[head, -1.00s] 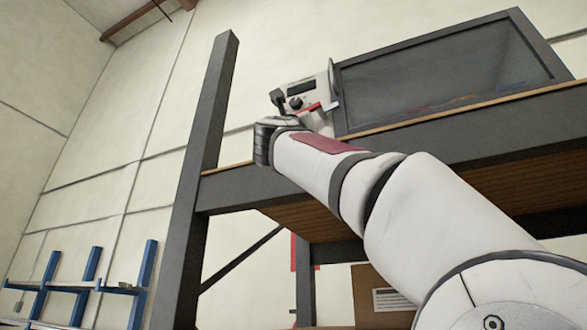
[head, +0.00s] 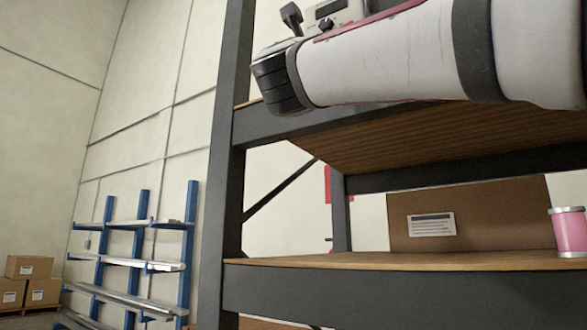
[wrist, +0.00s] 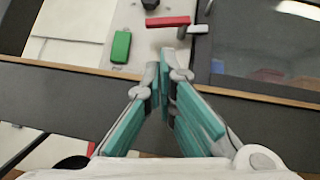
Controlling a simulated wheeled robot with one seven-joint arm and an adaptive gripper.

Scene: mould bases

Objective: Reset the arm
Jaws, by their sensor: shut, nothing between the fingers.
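My gripper (wrist: 164,82) shows in the wrist view, its two teal-padded fingers drawn together with nothing between them. It points towards the upper shelf's front edge (wrist: 60,68) and the device behind it. In the head view my arm crosses the upper right, in front of the upper shelf (head: 390,135). The gripper's fingers are not visible there. A pale control device (head: 340,14) with a dark display shows partly above my arm; the arm hides its lower part.
The lower shelf (head: 400,262) holds a pink spool-like can (head: 569,231) and a brown board (head: 480,212) with a white label. A dark upright post (head: 226,170) stands left of the shelves. A blue rack (head: 190,240) and cardboard boxes (head: 28,267) stand farther left.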

